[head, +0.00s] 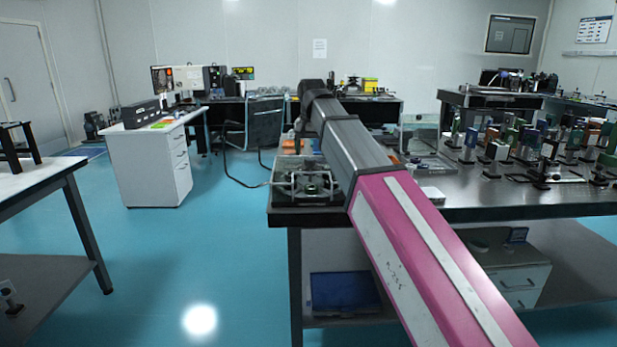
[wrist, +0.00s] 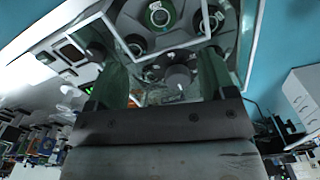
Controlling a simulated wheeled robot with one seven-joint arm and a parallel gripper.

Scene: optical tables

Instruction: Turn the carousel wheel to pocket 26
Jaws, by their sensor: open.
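The carousel wheel (wrist: 183,18) fills the top of the wrist view as a dark disc with several round, green-rimmed pockets. In the head view the carousel unit (head: 309,187) sits inside a pale frame at the left end of the optical table. Pocket numbers are too small to read. My gripper (wrist: 160,70) is open, with its two greenish fingers spread below the wheel in the wrist picture. A dark round knob (wrist: 178,78) shows between the fingers, which appear apart from it. In the head view my arm hides the gripper.
The optical table (head: 480,200) carries many optical mounts (head: 560,150) on the right. A pale frame (wrist: 250,40) edges the wheel in the wrist view. A white side table (head: 40,175) stands at left. The blue floor between is clear.

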